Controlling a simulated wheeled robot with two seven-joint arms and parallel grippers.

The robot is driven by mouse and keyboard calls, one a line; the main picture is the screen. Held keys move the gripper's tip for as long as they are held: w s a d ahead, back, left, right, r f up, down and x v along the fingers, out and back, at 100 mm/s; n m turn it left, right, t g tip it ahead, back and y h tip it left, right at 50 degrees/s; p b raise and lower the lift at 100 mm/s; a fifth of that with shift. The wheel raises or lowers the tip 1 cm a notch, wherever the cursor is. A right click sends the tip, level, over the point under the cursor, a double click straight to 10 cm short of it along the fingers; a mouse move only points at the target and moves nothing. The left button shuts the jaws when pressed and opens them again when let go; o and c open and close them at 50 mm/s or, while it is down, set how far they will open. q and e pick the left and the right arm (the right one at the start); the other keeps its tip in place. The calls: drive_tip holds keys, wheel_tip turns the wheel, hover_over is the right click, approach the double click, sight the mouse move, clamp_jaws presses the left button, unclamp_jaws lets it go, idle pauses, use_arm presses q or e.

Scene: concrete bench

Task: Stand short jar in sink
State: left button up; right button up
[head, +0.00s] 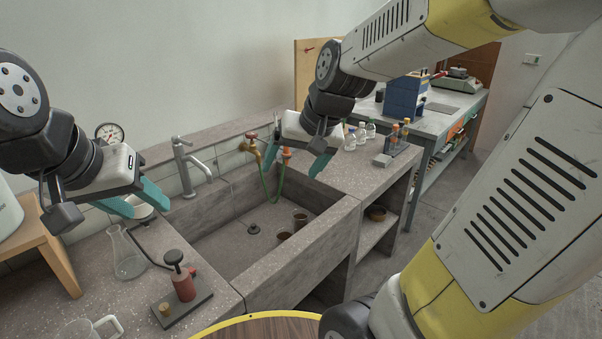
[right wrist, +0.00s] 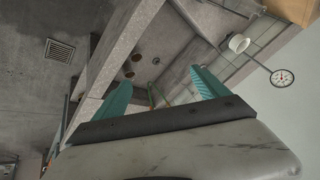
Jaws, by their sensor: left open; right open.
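Two small brown jars stand in the stone sink (head: 335,235), one further back (head: 300,220) and one nearer (head: 283,237); both look upright. I cannot tell for sure which is the short jar. In the right wrist view two round brown shapes (right wrist: 136,57) (right wrist: 128,73) show in the sink. My right gripper (head: 300,150) is open and empty, above the sink's back right, apart from the jars. It also shows in the right wrist view (right wrist: 160,92). My left gripper (head: 138,200) is open over the counter left of the sink, close to a white cup (head: 143,211).
A tap (head: 186,165) and a green hose (head: 281,180) stand at the sink's back. A glass flask (head: 126,256) and a red-and-black device (head: 183,283) are on the left counter. Bottles (head: 360,133) and a vial rack (head: 397,140) stand on the right counter.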

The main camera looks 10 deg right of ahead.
drive_tip(key=s+d+r+n, duration=0.1)
drive_tip(key=s+r, duration=0.2)
drive_tip(key=s, duration=0.8)
drive_tip(key=shift+s+d+n+t+h, duration=0.2)
drive_tip(key=shift+s+n+t+h, duration=0.05)
drive_tip(key=shift+n+t+h, duration=0.15)
idle(0.5)
